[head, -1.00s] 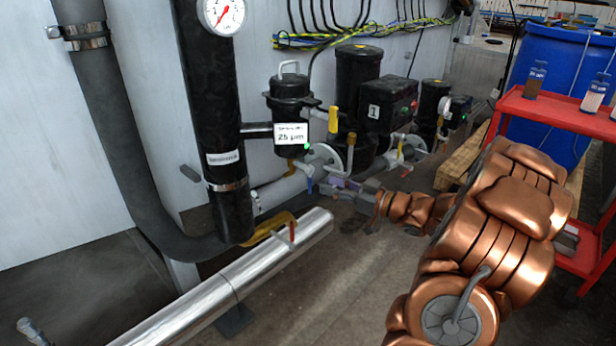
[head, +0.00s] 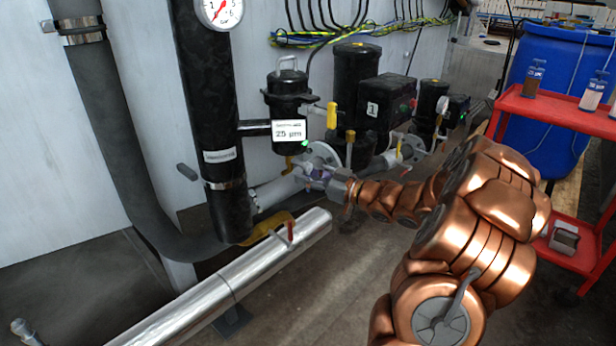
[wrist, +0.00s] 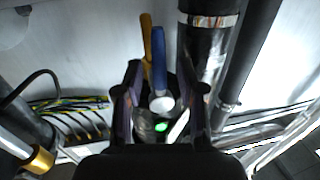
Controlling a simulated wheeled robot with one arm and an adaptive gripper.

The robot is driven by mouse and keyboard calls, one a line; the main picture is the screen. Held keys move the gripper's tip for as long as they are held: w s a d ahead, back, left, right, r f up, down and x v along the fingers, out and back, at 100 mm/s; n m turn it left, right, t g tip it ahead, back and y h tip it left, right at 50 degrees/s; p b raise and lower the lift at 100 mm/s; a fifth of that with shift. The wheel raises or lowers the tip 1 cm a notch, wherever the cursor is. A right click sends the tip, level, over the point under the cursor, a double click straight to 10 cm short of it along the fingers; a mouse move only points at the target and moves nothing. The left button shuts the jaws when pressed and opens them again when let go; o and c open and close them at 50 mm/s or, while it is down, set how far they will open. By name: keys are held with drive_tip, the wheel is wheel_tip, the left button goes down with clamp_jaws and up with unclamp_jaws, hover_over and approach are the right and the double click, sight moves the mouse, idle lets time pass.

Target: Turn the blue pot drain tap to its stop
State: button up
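The black filter pot (head: 287,108) with the "25 µm" label stands at the centre of the head view. A yellow-handled tap (head: 290,162) hangs under it. My gripper (head: 314,172) is just below and right of the pot in the head view, where it hides most or all of the blue tap. In the wrist view the blue tap lever (wrist: 158,58) points up the picture, beside a yellow lever (wrist: 146,40). My gripper (wrist: 161,92) is open there, one finger on each side of the blue lever. I cannot tell whether either finger touches it.
A black pipe (head: 210,110) with a gauge stands left of the pot. A shiny metal pipe (head: 235,275) with a red-handled tap (head: 290,231) runs below. A red cart (head: 560,110) and blue barrel (head: 560,75) are at right. The middle floor is clear.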

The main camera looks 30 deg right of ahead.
clamp_jaws()
idle(0.6)
